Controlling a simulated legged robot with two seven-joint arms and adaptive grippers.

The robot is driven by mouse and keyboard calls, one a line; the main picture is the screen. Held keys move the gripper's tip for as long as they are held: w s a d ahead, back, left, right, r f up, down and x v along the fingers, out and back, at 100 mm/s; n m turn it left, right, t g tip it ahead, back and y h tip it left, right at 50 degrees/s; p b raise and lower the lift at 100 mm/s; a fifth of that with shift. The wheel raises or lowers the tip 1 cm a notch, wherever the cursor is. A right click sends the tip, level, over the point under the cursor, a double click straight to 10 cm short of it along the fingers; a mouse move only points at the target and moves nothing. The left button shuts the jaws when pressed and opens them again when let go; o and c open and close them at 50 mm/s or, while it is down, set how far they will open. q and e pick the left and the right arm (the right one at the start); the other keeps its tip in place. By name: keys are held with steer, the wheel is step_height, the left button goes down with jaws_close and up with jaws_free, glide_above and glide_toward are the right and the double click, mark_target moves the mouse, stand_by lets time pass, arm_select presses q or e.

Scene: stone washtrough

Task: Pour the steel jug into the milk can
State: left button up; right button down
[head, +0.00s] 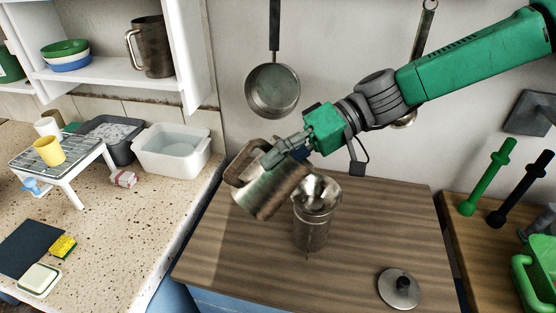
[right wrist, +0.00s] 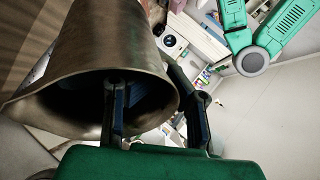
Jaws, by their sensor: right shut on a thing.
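The steel jug (head: 272,192) hangs tilted over the wooden table, just left of the milk can. My right gripper (head: 279,153) is shut on the jug near its upper end. The milk can (head: 311,230) stands upright on the table, with a shiny steel funnel-like mouth (head: 318,192) on top. The jug's lower right side overlaps this mouth in the head view; I cannot tell whether they touch. No liquid stream shows. In the right wrist view the jug (right wrist: 95,60) fills the left, its dark wide end behind my fingers (right wrist: 155,115). My left gripper is not in view.
A round lid with a knob (head: 399,289) lies on the wooden table (head: 350,265) at the front right. A pan (head: 272,92) hangs on the wall behind. A speckled counter at left holds a white basin (head: 171,150) and a rack (head: 60,155). Another jug (head: 153,47) stands on the shelf.

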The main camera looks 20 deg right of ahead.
mark_target(291, 160)
steer(key=shift+d, duration=0.6)
steer(key=shift+d+f, duration=0.15)
steer(key=shift+d, duration=0.65)
steer(key=shift+a+b, duration=0.4)
steer(key=shift+a, duration=0.3)
steer(key=shift+a+y+b, duration=0.3)
steer(key=shift+d, duration=0.1)
steer(key=shift+d+b, duration=0.25)
steer(key=shift+b, duration=0.05)
steer(key=shift+d+y, duration=0.4)
steer(key=shift+d, duration=0.45)
steer(key=shift+a, duration=0.9)
steer(key=shift+w+d+f+b, duration=0.15)
steer(key=shift+d+b, duration=0.35)
steer(key=shift+d, duration=0.45)
steer(key=shift+a+y+b, duration=0.1)
steer(key=shift+y+b, duration=0.2)
steer(key=shift+b, duration=0.05)
steer(key=shift+a+b, duration=0.3)
steer(key=shift+b, duration=0.1)
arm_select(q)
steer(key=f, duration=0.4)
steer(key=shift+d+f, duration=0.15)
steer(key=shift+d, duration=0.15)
arm_select(e)
steer(key=shift+d, duration=0.15)
